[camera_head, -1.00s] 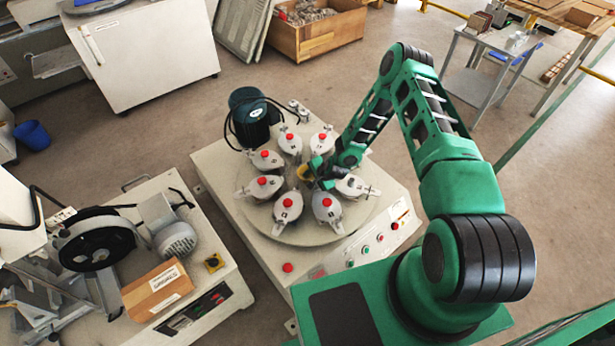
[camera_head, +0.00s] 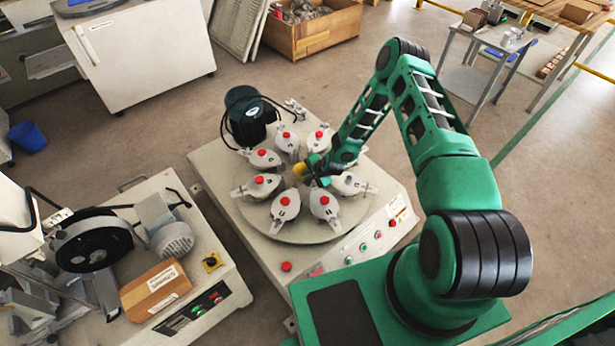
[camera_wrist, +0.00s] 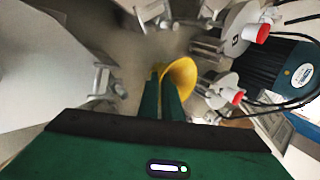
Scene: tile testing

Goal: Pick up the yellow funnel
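The yellow funnel (camera_head: 300,170) is over the middle of the round turntable (camera_head: 262,226), inside the ring of red-knobbed grey holders. In the wrist view the funnel (camera_wrist: 181,74) is at the fingertips, its rim curving out to the right. My gripper (camera_head: 311,173) reaches in from the right. In the wrist view the two green fingers of my gripper (camera_wrist: 161,82) are nearly together, with a thin strip of yellow funnel wall between them. The funnel's lower part is hidden, so I cannot tell whether it touches the turntable.
Several grey holders (camera_head: 285,204) with red knobs closely surround the funnel. A dark motor (camera_head: 248,117) with cables stands behind the turntable. A second machine (camera_head: 215,262) with a wooden block (camera_head: 155,289) stands at left. Open floor lies beyond.

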